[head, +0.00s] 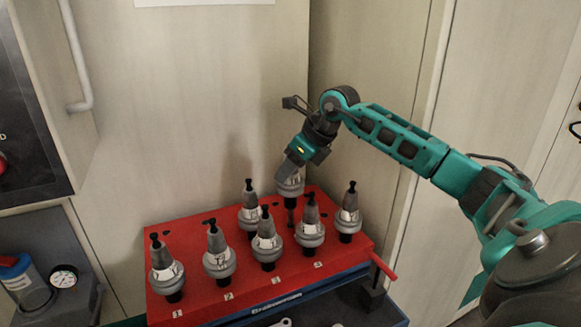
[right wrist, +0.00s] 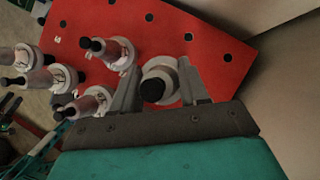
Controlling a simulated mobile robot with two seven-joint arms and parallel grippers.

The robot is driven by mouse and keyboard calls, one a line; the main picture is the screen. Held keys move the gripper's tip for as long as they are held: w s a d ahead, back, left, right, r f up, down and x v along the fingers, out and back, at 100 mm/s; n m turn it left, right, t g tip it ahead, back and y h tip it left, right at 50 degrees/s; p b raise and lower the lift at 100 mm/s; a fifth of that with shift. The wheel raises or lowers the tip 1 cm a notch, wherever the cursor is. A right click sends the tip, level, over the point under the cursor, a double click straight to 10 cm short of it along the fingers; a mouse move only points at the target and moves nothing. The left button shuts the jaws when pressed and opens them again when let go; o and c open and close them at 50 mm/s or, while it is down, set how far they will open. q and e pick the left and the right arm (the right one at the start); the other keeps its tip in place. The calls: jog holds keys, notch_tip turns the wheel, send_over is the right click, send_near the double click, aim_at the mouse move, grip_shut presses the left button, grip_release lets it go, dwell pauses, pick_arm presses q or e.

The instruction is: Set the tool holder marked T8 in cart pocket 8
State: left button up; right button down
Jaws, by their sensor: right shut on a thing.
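My right gripper (head: 300,152) is shut on a grey tool holder (head: 290,184) at the back of the red cart top (head: 190,235). The right wrist view shows this holder's round light body and black end (right wrist: 153,89) between the two fingers (right wrist: 160,84). No T8 mark can be read on it, and I cannot tell whether its lower end is in a pocket or above the top. Empty pockets show as dark holes in the right wrist view, one just beyond the fingers (right wrist: 188,37) and one to the right (right wrist: 230,57). My left gripper is out of view.
Several similar holders with white labels stand upright on the cart, including a back-row one (head: 249,212) left of the gripper and one (head: 348,215) to its right. A red handle (head: 383,266) sticks out at the right. The wall is close behind.

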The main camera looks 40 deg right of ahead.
aim_at(290, 185)
jog(key=shift+f, duration=0.15)
jog(key=shift+f+b, duration=0.2)
jog(key=shift+b, duration=0.1)
jog(key=shift+f, duration=0.15)
dwell(0.3)
jog(key=shift+f, duration=0.15)
jog(key=shift+f+b, duration=0.7)
jog(key=shift+f, duration=0.25)
jog(key=shift+f+b, duration=0.6)
jog(key=shift+f, duration=0.25)
